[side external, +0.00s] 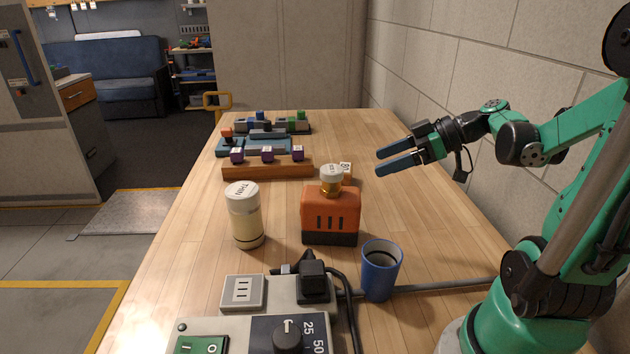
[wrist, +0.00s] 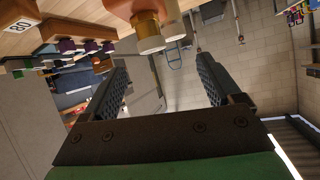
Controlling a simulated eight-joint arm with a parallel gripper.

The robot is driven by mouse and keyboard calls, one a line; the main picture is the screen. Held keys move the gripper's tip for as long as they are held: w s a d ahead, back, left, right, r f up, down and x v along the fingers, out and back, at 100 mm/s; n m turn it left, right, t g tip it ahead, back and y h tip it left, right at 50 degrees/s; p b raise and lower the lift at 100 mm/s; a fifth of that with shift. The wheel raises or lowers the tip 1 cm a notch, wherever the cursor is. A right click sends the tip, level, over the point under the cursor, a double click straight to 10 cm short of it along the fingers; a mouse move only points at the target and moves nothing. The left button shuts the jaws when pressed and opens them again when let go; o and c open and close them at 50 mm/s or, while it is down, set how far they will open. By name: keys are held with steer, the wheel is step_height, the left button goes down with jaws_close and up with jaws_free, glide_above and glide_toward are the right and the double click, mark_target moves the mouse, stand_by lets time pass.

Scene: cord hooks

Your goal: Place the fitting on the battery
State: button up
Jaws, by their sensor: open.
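The orange battery (side external: 331,208) with a dark base stands upright on the table in the side view. The fitting (side external: 331,180), gold with a pale lettered cap, sits upright on top of the battery; I cannot tell how firmly it is seated. My gripper (side external: 380,163) is open and empty, to the right of the fitting and a little higher in the picture, apart from it. In the wrist view the fitting (wrist: 148,32) shows at the top edge, outside the space between the open fingers of my gripper (wrist: 160,85). The battery is mostly cut off there.
A cream jar (side external: 245,215) stands left of the battery and a blue cup (side external: 381,270) in front right. A power box (side external: 250,330) with a black cord fills the front. A wooden rail (side external: 267,168) with purple blocks lies behind. The right wall is close.

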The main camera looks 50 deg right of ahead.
steer(key=a+f+m+g+h, duration=0.1)
steer(key=a+m+h, duration=0.1)
steer(key=a, duration=0.4)
steer(key=w+a+f+m+g+h, duration=0.1)
steer(key=a+m+g+h, duration=0.1)
steer(key=a, duration=0.5)
steer(key=shift+w+f+m+h, duration=0.15)
steer(key=shift+f+m+h, duration=0.25)
steer(key=shift+h, duration=0.8)
